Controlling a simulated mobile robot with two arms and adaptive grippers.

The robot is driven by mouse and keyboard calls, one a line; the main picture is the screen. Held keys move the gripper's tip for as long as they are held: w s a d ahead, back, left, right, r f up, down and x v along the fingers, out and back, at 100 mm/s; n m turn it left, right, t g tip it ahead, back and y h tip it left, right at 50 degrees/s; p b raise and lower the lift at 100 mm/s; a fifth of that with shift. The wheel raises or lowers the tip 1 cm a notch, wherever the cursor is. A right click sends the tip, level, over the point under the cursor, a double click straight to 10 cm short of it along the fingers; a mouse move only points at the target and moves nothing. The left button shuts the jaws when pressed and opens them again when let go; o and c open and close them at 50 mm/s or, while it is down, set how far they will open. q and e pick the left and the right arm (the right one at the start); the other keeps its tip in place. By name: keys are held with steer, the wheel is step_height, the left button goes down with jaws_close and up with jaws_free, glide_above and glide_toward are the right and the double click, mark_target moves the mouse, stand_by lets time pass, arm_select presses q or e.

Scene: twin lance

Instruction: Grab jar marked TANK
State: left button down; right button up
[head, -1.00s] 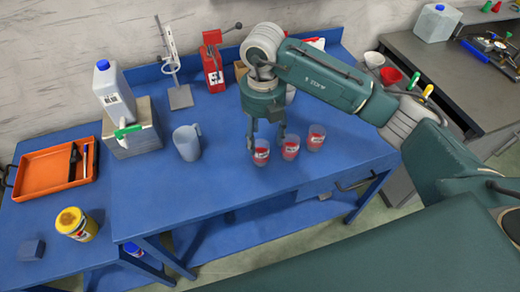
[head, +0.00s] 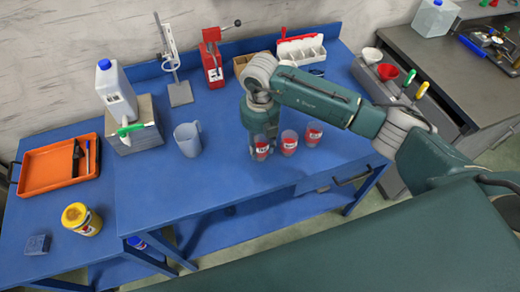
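Three small clear jars with red contents and white labels stand in a row near the front edge of the blue bench: a left jar (head: 261,152), a middle jar (head: 289,144) and a right jar (head: 313,135). The lettering is too small to read, so I cannot tell which is marked TANK. My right gripper (head: 263,146) points down at the left jar, its fingers low around or just behind it. I cannot tell whether they touch the jar or have closed. My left gripper is out of view.
A clear jug (head: 187,140) stands left of the jars. Behind are a red press (head: 212,62), a metal stand (head: 180,93) and a white divided bin (head: 302,49). An orange tray (head: 55,178) and a yellow tub (head: 82,218) are at left. Bench between jug and jars is clear.

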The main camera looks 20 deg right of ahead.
steer(key=shift+c, duration=0.8)
